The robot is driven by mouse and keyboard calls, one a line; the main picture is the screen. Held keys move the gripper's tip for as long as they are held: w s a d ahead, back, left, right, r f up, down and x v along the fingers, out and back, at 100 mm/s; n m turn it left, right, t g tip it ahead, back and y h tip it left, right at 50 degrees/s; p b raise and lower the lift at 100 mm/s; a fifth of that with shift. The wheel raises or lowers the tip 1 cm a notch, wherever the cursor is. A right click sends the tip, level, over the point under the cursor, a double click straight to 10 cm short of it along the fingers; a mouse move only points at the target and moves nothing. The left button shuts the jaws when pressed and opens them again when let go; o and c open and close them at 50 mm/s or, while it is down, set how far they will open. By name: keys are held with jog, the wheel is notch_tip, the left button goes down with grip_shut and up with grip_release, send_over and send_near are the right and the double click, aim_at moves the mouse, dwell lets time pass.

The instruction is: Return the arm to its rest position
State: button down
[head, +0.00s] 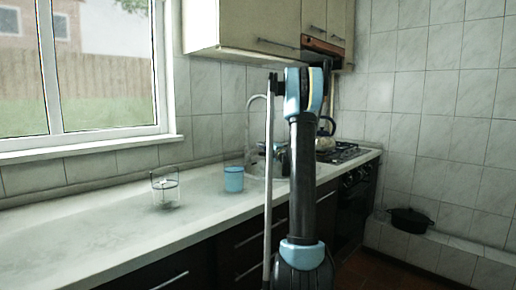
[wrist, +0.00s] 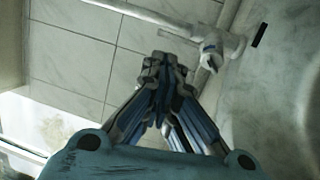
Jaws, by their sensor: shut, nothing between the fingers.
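My gripper (wrist: 163,68) is shut and empty in the wrist view, its fingertips together. The white tap (wrist: 215,45) and wall tiles show beyond the fingers. In the head view my arm stands upright in the middle of the picture, in front of the counter. It hides most of what lies behind it, and I cannot make out my gripper clearly there.
The tap (head: 250,110) rises behind the arm. A kettle (head: 327,125) is on the stove. A dark pot (head: 408,220) sits on a tiled ledge. Cupboards (head: 250,25) hang above.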

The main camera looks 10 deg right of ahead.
jog(key=s+d+r+m+t+h, duration=0.1)
jog(key=s+d+r+m+h, duration=0.45)
jog(key=s+m+h, duration=0.35)
jog(key=s+f+m+g+h, duration=0.1)
jog(key=s+f+m+g, duration=0.1)
jog(key=s, duration=0.5)
jog(key=s+d+f+m+g+h, duration=0.1)
jog(key=s+f+m+g, duration=0.1)
jog(key=s+f+m, duration=0.2)
jog(key=s+d+f+m+g+h, duration=0.1)
jog(key=s+f+m+g+h, duration=0.1)
jog(key=s, duration=0.8)
jog(key=shift+s+f+m+g, duration=0.25)
jog(key=shift+f+m, duration=0.25)
jog(key=shift+m, duration=0.3)
jog(key=shift+s+f+m+g, duration=0.15)
jog(key=shift+f+m+g, duration=0.25)
jog(key=shift+m, duration=0.4)
jog(key=s+a+f+m+g+y, duration=0.1)
jog(key=s+a+f+g, duration=0.2)
jog(key=s+f, duration=0.3)
jog(key=s+a+f+m+g+y, duration=0.1)
jog(key=s+f, duration=0.6)
jog(key=s, duration=0.8)
jog(key=s+a+f+m+g+y, duration=0.1)
jog(key=s+a+f+g, duration=0.4)
jog(key=s, duration=0.5)
jog(key=shift+s+a+f+y, duration=0.2)
jog(key=shift+a+f+y, duration=0.7)
jog(key=shift+a, duration=0.15)
